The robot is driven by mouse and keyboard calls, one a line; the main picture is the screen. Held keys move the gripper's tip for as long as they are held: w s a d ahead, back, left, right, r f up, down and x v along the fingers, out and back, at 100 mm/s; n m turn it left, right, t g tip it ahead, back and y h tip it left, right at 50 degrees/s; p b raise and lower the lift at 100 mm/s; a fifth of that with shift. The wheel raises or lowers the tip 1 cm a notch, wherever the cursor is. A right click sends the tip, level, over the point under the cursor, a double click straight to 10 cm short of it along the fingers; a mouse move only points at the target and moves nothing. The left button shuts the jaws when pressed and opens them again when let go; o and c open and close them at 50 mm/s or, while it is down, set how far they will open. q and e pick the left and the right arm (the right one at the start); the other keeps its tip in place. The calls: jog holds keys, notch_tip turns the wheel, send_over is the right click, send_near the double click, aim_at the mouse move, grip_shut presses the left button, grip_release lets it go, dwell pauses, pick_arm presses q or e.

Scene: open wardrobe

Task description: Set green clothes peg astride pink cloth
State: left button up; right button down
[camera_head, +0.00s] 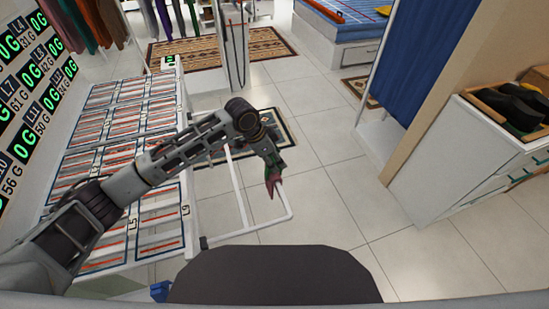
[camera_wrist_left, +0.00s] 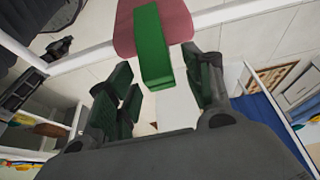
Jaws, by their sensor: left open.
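The pink cloth (camera_head: 272,187) hangs on the white rail frame in the head view, small and partly hidden by my left gripper (camera_head: 275,166). In the left wrist view the pink cloth (camera_wrist_left: 125,35) lies behind the green clothes peg (camera_wrist_left: 152,50). The peg is a long green block lying across the cloth's edge in the picture. My left gripper (camera_wrist_left: 158,75) is open, with its fingers apart on either side of the peg's lower end and gaps showing. Whether the peg's legs straddle the cloth is hidden. My right gripper is in neither view.
The white rail (camera_head: 262,223) runs out over the tiled floor from a rack of flat trays (camera_head: 160,200) at left. A white drawer cabinet (camera_head: 460,160) with a shoe tray stands at right. The floor between them is clear.

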pick_arm(q)
jog(key=shift+r, duration=0.15)
jog(key=v, duration=1.1)
jog(key=shift+a+r, duration=0.2)
jog(key=shift+r, duration=0.1)
dwell(0.7)
